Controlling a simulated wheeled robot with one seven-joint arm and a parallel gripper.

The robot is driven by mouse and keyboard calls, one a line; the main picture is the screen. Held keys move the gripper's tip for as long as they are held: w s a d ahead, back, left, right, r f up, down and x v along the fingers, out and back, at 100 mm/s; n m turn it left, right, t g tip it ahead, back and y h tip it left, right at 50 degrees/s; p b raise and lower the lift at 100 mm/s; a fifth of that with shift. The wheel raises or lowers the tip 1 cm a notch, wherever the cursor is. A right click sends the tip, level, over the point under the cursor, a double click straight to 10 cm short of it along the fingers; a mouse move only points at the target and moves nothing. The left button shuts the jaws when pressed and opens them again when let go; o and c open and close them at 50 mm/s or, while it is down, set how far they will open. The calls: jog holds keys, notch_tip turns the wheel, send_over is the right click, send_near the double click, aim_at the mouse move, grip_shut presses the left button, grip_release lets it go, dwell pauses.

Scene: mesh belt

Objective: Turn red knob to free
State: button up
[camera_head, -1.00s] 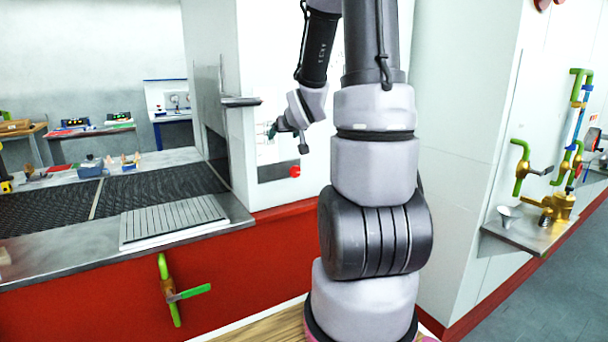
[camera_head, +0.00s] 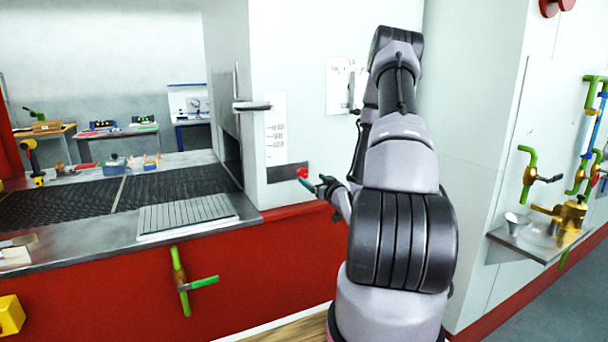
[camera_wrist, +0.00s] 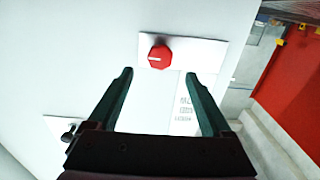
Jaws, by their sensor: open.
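The red knob (camera_wrist: 159,57) sits on a pale plate (camera_wrist: 203,51) on a white wall panel, with a light mark on its face. In the head view the red knob (camera_head: 303,173) is low on the white panel, beside my gripper. My gripper (camera_head: 318,184) is open and empty. In the wrist view its two dark green fingers (camera_wrist: 160,76) stand apart, with the knob beyond their tips and between them, apart from both. The printed labels near the knob are too small to read.
A printed chart (camera_head: 275,128) is on the panel above the knob. A metal handle (camera_head: 252,106) juts out at the panel's left. The mesh belt (camera_head: 170,185) and a grey slatted plate (camera_head: 188,216) lie to the left. A green-handled valve (camera_head: 182,284) sticks out of the red front.

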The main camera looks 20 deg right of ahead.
aim_at(304, 173)
jog(key=w, duration=0.8)
jog(key=shift+w+a, duration=0.15)
jog(key=shift+w, duration=0.05)
grip_shut()
